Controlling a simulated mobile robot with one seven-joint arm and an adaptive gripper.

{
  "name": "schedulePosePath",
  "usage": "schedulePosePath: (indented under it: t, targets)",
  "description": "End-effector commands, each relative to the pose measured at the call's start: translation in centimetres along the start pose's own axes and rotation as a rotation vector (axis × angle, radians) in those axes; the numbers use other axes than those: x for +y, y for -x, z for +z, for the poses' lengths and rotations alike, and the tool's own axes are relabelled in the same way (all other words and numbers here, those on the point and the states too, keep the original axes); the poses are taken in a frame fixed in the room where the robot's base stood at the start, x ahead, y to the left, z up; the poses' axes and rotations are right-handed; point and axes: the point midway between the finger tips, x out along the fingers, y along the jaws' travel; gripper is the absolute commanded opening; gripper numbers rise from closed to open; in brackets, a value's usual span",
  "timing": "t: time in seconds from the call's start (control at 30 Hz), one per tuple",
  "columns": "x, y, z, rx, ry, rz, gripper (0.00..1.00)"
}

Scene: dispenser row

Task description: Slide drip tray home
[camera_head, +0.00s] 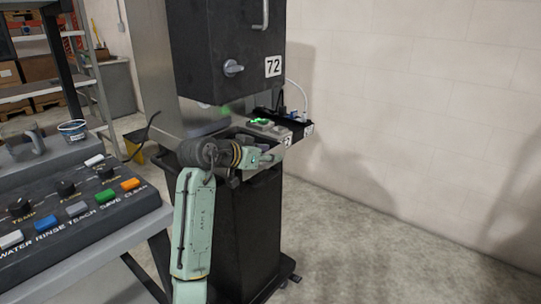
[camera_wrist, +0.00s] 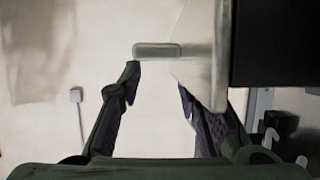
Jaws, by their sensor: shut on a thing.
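The drip tray (camera_head: 272,152) is a grey, flat piece with a pale front edge, low under the dark dispenser marked 72 (camera_head: 225,50). Its front carries a small label. My gripper (camera_head: 258,160) is at the near side of the tray, partly hiding it. In the wrist view the pale tray (camera_wrist: 200,65) with a grey tab (camera_wrist: 158,50) lies ahead of the fingertips. My gripper (camera_wrist: 157,85) is shut on the tray; its fingers stand apart, and the exact contact is unclear. How far the tray sits inside the dispenser is hidden.
A black stand (camera_head: 240,235) bears the dispenser. A control panel with coloured buttons (camera_head: 75,210) is at the left. A small green-lit device (camera_head: 262,122) and cables are behind the tray. Pale wall and open floor lie to the right.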

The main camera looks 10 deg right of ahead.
Motion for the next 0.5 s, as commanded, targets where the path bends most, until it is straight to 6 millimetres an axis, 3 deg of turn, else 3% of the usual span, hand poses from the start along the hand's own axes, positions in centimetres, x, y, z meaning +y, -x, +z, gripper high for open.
schedulePosePath:
  t: [0.5]
  targets:
    - [-1.9, 0.2, -0.1, 0.002, -0.001, -0.001, 0.00]
